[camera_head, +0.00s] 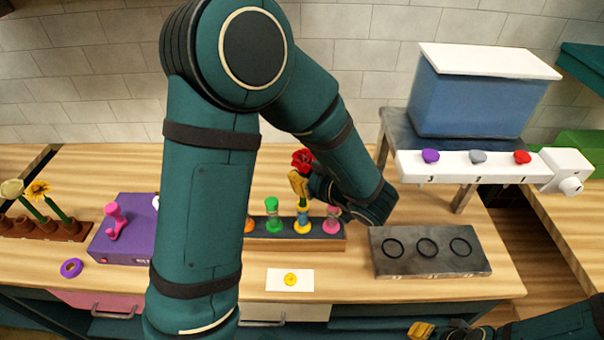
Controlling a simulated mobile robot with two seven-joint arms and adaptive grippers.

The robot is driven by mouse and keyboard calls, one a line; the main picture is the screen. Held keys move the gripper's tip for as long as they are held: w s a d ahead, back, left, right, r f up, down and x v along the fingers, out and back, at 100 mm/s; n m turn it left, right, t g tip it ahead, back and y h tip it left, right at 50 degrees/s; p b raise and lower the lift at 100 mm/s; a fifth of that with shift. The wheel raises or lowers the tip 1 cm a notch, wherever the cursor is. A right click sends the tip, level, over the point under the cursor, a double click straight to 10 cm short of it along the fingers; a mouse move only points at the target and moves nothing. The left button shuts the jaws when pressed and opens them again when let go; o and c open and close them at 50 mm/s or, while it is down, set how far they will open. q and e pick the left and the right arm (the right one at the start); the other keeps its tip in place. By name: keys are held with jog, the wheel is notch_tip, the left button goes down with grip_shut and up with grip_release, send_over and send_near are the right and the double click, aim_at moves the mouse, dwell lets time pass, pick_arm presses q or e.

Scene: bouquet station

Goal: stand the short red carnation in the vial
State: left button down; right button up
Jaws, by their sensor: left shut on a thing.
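The red carnation (303,160) is upright, with its bloom just above the yellow fingertips of my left gripper (299,184). The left gripper is shut on the carnation, above a dark rack (262,242) of small coloured vials. A short green stem shows below the fingers, in line with the blue and yellow vial (302,222). I cannot tell how deep the stem's lower end is in it. A green vial (272,217) and a pink vial (332,216) stand on either side. My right gripper (420,330) is at the bottom edge, away from the rack; its opening is unclear.
A purple box (122,242) and a brown holder with yellow flowers (42,230) stand left. A grey block with three rings (430,262) is right, below a blue tank (478,100). My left arm hides the middle-left.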

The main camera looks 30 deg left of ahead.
pick_arm(q)
jog(key=shift+f, duration=0.75)
jog(key=shift+c, duration=1.7)
grip_release()
jog(key=shift+d+r, duration=0.1)
jog(key=p+v, duration=0.3)
jog(key=v, duration=0.5)
jog(key=shift+d+r, duration=0.2)
jog(key=shift+d, duration=0.15)
jog(key=shift+s+d+f, duration=0.1)
